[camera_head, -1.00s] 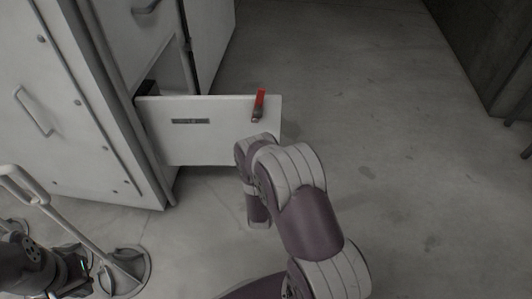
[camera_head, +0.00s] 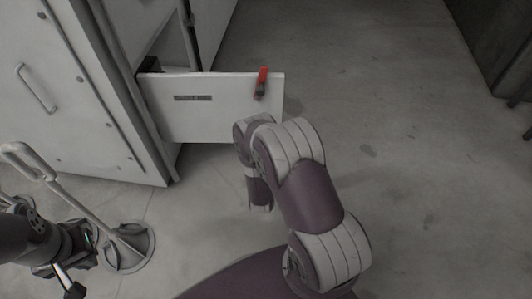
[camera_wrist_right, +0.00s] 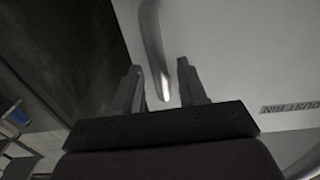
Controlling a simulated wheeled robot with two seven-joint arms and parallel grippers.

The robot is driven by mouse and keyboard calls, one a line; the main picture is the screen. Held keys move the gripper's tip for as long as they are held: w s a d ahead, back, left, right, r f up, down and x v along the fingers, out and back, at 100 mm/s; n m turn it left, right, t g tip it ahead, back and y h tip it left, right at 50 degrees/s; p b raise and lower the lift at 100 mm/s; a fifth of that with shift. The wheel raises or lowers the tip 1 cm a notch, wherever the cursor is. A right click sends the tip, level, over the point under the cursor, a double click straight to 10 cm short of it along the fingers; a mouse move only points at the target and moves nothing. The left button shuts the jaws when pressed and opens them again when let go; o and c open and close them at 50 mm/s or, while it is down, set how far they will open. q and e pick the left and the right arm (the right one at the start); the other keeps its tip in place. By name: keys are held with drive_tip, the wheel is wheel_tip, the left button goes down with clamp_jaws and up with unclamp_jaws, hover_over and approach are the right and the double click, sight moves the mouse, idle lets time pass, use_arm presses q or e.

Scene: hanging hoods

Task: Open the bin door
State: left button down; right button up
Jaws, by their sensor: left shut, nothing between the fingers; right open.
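The bin door is a white panel (camera_head: 215,120) with a dark label strip, standing out from the cabinet's side in the head view. A red and dark piece (camera_head: 261,84) sits at its upper right edge. In the right wrist view the white panel (camera_wrist_right: 235,50) carries a "DUST BIN" label, and a grey curved handle (camera_wrist_right: 152,45) reaches down between the fingers. My right gripper (camera_wrist_right: 160,85) is open there; contact with the handle is unclear. The head view hides this gripper behind my arm. My left gripper (camera_head: 68,283) is shut and empty at the lower left, away from the door.
The white cabinet (camera_head: 85,110) stands at the left, with another handle (camera_head: 35,88) on its front. A pale bent bar with round bases (camera_head: 128,245) stands near my left arm. The concrete floor (camera_head: 400,170) to the right is clear. A dark wall stands at the upper right.

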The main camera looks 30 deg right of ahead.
drive_tip(key=p+v, duration=0.3)
drive_tip(key=v, duration=0.8)
drive_tip(key=shift+w+r, duration=0.1)
drive_tip(key=shift+w, duration=0.05)
